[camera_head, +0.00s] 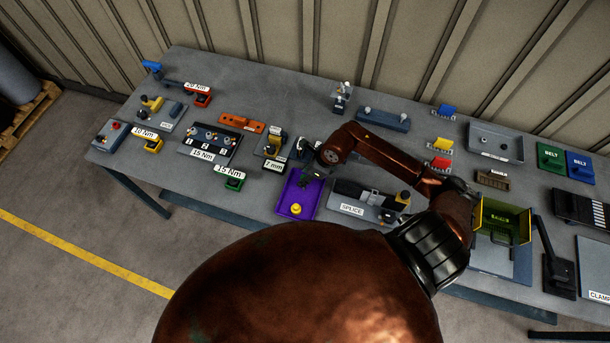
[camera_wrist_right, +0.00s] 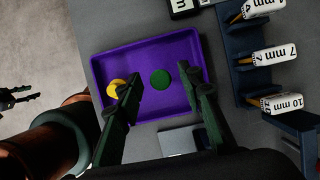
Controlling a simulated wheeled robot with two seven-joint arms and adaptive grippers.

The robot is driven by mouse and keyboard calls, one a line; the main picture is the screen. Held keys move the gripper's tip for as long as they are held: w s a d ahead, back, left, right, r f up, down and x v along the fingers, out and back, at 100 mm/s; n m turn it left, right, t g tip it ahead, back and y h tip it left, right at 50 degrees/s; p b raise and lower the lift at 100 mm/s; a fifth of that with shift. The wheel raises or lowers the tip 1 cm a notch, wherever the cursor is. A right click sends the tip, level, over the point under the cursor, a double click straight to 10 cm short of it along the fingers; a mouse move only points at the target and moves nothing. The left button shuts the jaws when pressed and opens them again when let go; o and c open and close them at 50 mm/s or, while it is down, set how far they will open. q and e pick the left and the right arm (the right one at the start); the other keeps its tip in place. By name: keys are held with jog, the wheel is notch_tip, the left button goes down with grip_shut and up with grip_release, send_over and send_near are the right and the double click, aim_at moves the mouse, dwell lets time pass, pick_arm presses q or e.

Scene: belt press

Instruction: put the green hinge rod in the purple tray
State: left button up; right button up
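The purple tray (camera_head: 283,206) lies on the table in the head view and fills the middle of the right wrist view (camera_wrist_right: 102,68). The green hinge rod (camera_wrist_right: 160,79) appears end-on as a round green disc within the tray; I cannot tell its height. A yellow piece (camera_head: 296,209) is also in the tray, and shows at its left in the wrist view (camera_wrist_right: 116,88). My right gripper (camera_head: 309,176) is over the tray's far part. In the wrist view its fingers (camera_wrist_right: 162,84) are apart, with gaps beside the green disc. A dark shape at the wrist view's left edge may be my left gripper (camera_wrist_right: 14,98).
The splice fixture (camera_head: 352,209) stands right of the tray. A 7 mm holder (camera_head: 271,150) stands behind it, and a green 15 Nm tool (camera_head: 234,184) to its left. My large copper arm hides the table's front middle.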

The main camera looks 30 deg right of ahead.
jog(key=shift+r, duration=0.1)
jog(key=shift+d+r, duration=0.1)
jog(key=shift+r, duration=0.1)
jog(key=b+v, duration=0.2)
jog(key=v, duration=0.9)
jog(key=shift+s+r, duration=0.2)
jog(key=shift+r, duration=0.1)
jog(key=shift+d, duration=0.1)
jog(key=shift+f, duration=0.1)
